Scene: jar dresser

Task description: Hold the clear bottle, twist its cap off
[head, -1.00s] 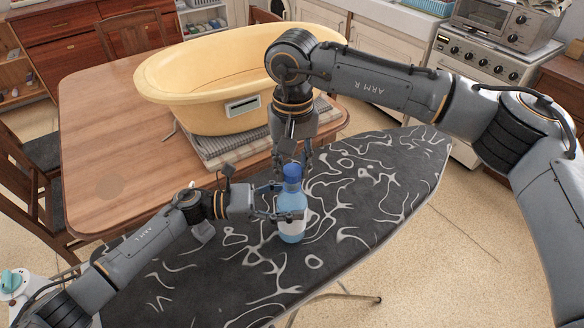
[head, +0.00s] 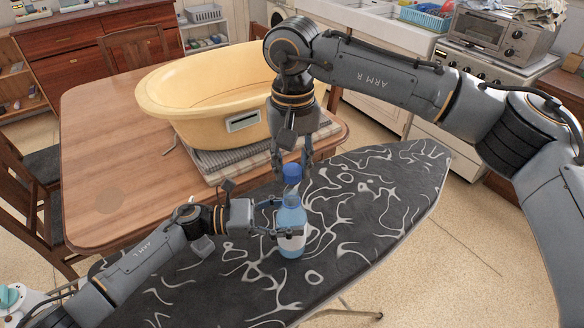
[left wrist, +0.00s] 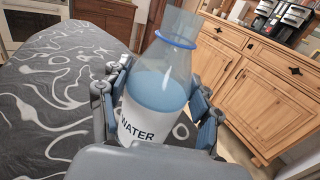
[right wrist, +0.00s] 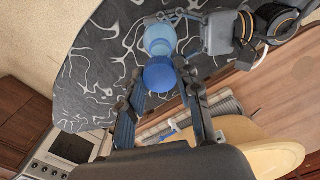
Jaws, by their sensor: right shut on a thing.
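The clear bottle (head: 291,218) with blue-tinted contents stands upright on or just over the dark patterned ironing board (head: 380,215). Its "WATER" label shows in the left wrist view (left wrist: 150,122), where the bare neck and a blue ring are seen with no cap on it. My left gripper (head: 288,233) is shut around the bottle's body from the left. My right gripper (head: 307,160) points down from above and is shut on the blue cap (head: 292,171). The cap (right wrist: 160,76) is held just above the neck, separate from it.
A yellow tub (head: 205,95) sits on folded striped cloth (head: 225,163) on the wooden table (head: 105,150) behind the board. A stove (head: 480,95) stands at the back right. The board's right part is clear.

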